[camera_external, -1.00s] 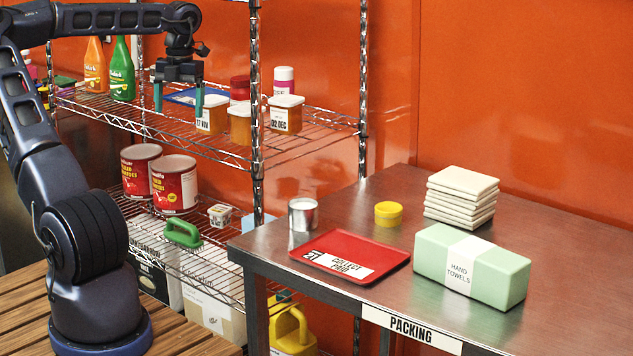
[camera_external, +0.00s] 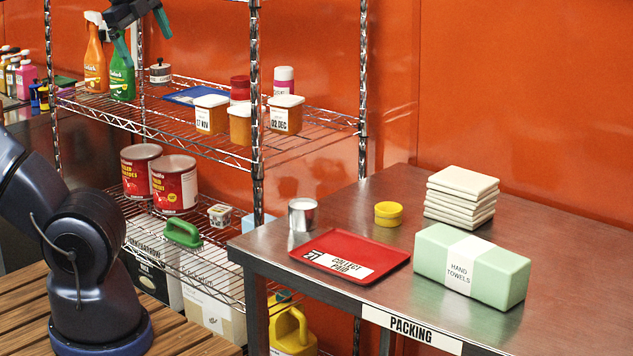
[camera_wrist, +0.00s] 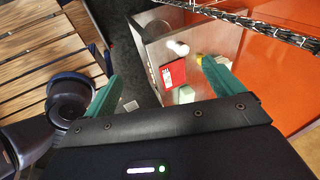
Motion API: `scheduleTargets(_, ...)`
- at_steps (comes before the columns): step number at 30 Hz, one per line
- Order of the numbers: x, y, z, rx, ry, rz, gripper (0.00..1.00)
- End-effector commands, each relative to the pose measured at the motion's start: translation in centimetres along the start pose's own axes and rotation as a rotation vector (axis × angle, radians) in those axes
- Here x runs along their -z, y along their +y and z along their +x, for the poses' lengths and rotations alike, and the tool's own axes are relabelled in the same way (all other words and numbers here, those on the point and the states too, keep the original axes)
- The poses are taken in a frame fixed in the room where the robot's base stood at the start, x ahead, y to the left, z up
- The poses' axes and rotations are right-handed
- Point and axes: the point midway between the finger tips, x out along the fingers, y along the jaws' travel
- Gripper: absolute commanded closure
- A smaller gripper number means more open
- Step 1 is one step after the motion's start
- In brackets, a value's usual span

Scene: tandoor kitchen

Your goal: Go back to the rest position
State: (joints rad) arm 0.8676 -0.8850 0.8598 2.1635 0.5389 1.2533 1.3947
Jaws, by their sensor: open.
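My gripper (camera_external: 143,35) is at the top left of the external view, high up in front of the orange and green spray bottles. Its two teal fingers are apart, with nothing between them. In the wrist view my gripper (camera_wrist: 160,82) also shows open and empty, with the packing table (camera_wrist: 218,38) far below, between and beyond the fingers. My upper arm reaches out of the picture at the left edge of the external view, so its middle is hidden.
The wire shelf (camera_external: 190,140) holds spray bottles (camera_external: 95,65), lidded tubs (camera_external: 212,114), and red cans (camera_external: 174,183) lower down.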

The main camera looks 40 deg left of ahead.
Motion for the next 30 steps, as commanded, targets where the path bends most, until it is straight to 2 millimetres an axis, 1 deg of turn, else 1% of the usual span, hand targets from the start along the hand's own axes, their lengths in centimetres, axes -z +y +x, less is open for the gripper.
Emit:
scheduleTargets(3, 2.6, 1.6, -1.2, 0.028, -0.008, -0.138, 0.07)
scheduleTargets(7, 5.5, 3.1, -2.0, 0.056, -0.011, -0.292, 0.07)
scheduleTargets(14, 10.5, 5.6, -2.0, 0.090, -0.019, -0.571, 0.07)
scheduleTargets(18, 13.3, 6.9, -1.2, 0.104, -0.027, -0.745, 0.07)
scheduleTargets(23, 16.2, 8.3, 0.2, 0.120, -0.038, -0.948, 0.07)
scheduleTargets(30, 19.7, 10.2, 3.4, 0.134, -0.063, -1.262, 0.07)
